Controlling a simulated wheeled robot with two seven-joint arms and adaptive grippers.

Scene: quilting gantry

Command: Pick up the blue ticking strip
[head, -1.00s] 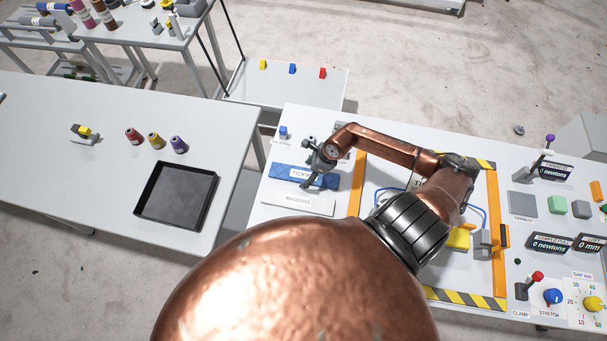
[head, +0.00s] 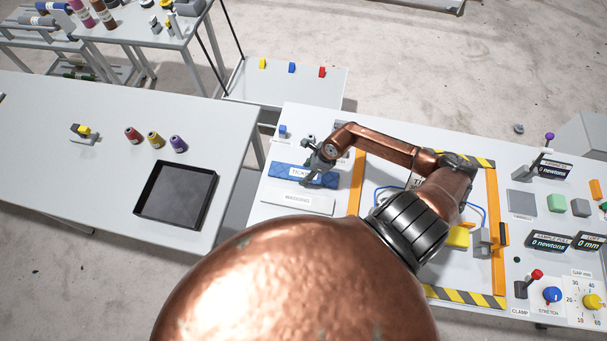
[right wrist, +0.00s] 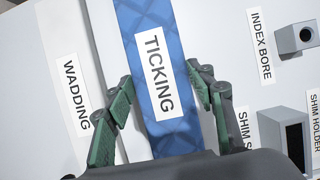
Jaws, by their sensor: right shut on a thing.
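The blue ticking strip (head: 284,170) is a flat patterned blue band with a white TICKING label, at the left end of the gantry table. It also shows in the right wrist view (right wrist: 144,22), running down between the fingers. My right gripper (head: 308,179) is over the strip in the head view. In the right wrist view my right gripper (right wrist: 165,82) has one dark green finger at each long edge, shut on the strip across its width. I cannot tell whether the strip is clear of the table. My left gripper is not in view.
A pale WADDING strip (head: 290,206) lies beside the blue one. A small index bore block (right wrist: 298,37) and a shim holder (right wrist: 283,135) stand to the right in the wrist view. An orange-sided frame (head: 355,185) is close by. A black tray (head: 211,215) sits on the left table.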

